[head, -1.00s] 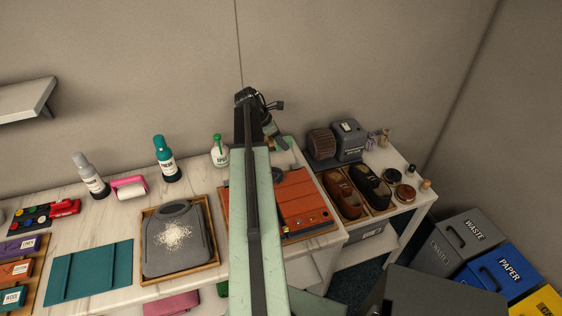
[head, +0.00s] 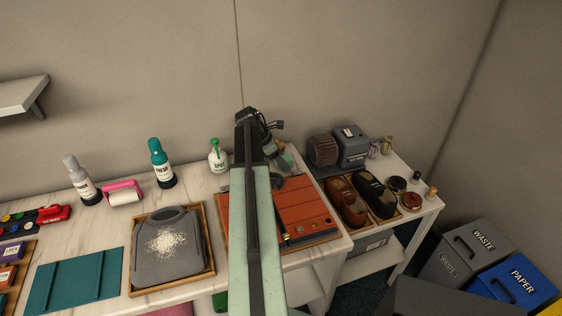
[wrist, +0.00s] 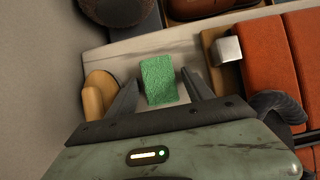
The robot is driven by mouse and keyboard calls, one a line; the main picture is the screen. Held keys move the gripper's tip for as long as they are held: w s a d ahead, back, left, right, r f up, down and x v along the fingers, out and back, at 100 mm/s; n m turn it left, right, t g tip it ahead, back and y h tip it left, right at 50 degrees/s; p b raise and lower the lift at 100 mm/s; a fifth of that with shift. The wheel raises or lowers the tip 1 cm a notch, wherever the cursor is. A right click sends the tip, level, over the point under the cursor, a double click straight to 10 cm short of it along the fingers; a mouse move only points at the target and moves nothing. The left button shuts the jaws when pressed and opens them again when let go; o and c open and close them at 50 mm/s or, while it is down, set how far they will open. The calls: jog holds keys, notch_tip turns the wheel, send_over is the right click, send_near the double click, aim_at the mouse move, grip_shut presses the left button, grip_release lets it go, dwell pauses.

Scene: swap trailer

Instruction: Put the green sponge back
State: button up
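The green sponge (wrist: 158,80) lies on a pale marble surface in the wrist view. My gripper (wrist: 159,80) is open, with one dark finger on each side of the sponge. A gap shows between the sponge and each finger, and nothing is gripped. In the head view my gripper (head: 280,153) is over the back of the marble table, behind the orange case (head: 295,205). My arm hides part of that area, and I cannot clearly make out the sponge there.
A tan rounded object (wrist: 99,94) stands close beside the left finger. The orange case (wrist: 262,65) in its wooden tray is close on the right. The shoe polisher (head: 340,148) and shoes (head: 372,188) are on the right table. A spray bottle (head: 218,157) stands left of my arm.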

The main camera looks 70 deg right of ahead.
jog(key=shift+r, duration=0.1)
jog(key=shift+r+p, duration=0.25)
jog(key=shift+p, duration=0.05)
jog(key=p+v, duration=1)
jog(key=v, duration=0.1)
jog(key=shift+w+r, duration=0.2)
jog(key=shift+r, duration=0.1)
jog(key=shift+a, duration=0.1)
